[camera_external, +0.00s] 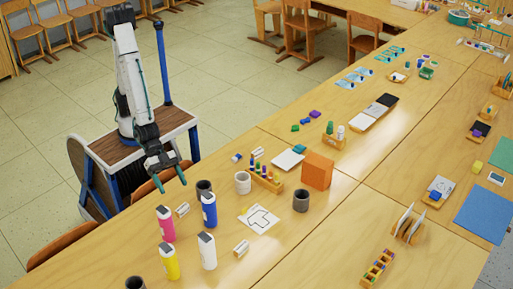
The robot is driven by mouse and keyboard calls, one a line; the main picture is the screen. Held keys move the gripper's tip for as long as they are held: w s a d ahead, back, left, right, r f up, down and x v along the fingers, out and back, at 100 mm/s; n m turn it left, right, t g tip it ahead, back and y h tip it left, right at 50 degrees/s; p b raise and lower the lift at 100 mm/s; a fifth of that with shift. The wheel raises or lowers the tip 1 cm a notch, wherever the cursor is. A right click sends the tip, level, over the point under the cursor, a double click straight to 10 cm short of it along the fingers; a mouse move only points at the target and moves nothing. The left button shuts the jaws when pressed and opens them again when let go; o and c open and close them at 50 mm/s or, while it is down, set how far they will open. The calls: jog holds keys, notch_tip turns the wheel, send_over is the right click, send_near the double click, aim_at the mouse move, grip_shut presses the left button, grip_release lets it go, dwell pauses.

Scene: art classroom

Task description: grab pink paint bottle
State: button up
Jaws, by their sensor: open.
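The pink paint bottle (166,225) stands upright on the wooden table, with a light cap marked dark on top. My gripper (170,183) is above the table's near-left edge, pointing down, with its fingers apart and nothing between them. In the picture it is above the pink bottle and apart from it. A blue paint bottle (209,211) stands to the right of the pink one. A white bottle (207,252) and a yellow bottle (170,262) stand closer to the camera.
A dark cup (204,188), a white cup (243,183) and a wooden holder with several pegs (263,180) stand right of my gripper. A small striped roll (182,210) lies beside the pink bottle. A chair (62,243) is against the table's left edge.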

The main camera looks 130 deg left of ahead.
aim_at(169, 222)
jog(key=d+f+t, duration=0.1)
jog(key=f, duration=0.1)
jog(key=d+f+t, duration=0.3)
jog(key=d+f, duration=0.1)
jog(key=f, duration=0.1)
jog(key=shift+w+d+t, duration=0.15)
jog(key=shift+w+t, duration=0.15)
jog(key=shift+w, duration=0.05)
jog(key=s+f+m+t, duration=0.2)
jog(key=s+f, duration=0.2)
jog(key=f, duration=0.1)
jog(key=shift+h, duration=0.3)
jog(key=w, duration=0.2)
jog(key=w+d, duration=0.1)
jog(key=w, duration=0.4)
jog(key=shift+w+d+r, duration=0.1)
jog(key=shift+w+d, duration=0.1)
jog(key=shift+d, duration=0.15)
jog(key=c, duration=1.3)
